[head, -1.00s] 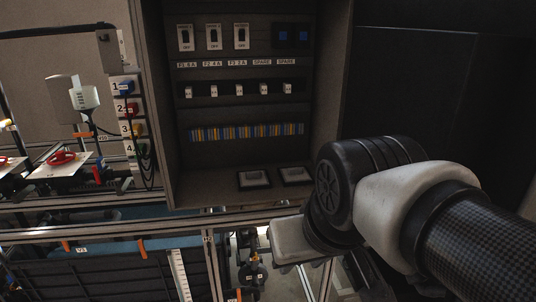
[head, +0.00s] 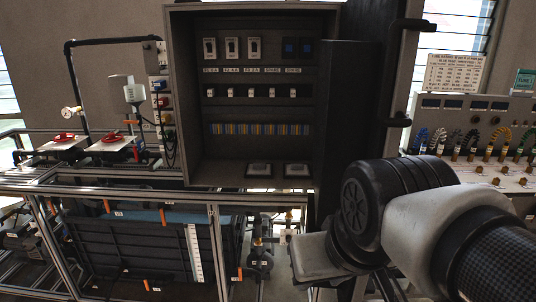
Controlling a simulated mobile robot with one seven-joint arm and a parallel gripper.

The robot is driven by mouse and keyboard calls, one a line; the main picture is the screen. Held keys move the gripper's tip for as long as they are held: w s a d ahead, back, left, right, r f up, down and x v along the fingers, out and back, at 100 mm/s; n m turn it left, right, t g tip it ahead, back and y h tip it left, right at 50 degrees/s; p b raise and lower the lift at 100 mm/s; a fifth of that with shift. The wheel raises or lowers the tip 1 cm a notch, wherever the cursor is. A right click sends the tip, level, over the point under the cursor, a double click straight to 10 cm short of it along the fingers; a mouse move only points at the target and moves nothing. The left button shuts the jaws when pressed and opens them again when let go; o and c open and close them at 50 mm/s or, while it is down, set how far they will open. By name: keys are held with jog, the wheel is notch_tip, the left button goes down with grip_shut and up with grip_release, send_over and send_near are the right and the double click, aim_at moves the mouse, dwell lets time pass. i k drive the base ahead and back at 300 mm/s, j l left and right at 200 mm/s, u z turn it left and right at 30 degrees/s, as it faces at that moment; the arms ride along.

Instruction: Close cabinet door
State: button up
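The grey cabinet (head: 183,100) stands open in the middle of the head view. Its inside shows switches, small breakers and a striped terminal row. The dark cabinet door (head: 350,110) stands open on the right side, swung out towards me and seen at a steep angle. A black handle (head: 412,25) shows at the door's outer edge. My arm reaches in from the lower right, in front of the door's lower part. My gripper (head: 316,258) shows as a pale block at the arm's end, below the cabinet; its fingers cannot be made out. Contact with the door cannot be told.
A metal frame (head: 110,185) with a dark tank (head: 140,245) stands below and left of the cabinet. Red-handled valves (head: 113,138) stand at left. A panel with coloured cables (head: 470,145) is at right, beyond the door.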

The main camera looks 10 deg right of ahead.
aim_at(365, 76)
jog(key=l, duration=0.35)
jog(key=k+l+u, duration=0.1)
jog(key=l, duration=0.25)
jog(key=k+l, duration=0.1)
jog(key=l, duration=0.25)
jog(key=i+l, duration=0.15)
jog(key=i, duration=0.15)
jog(key=k, duration=0.25)
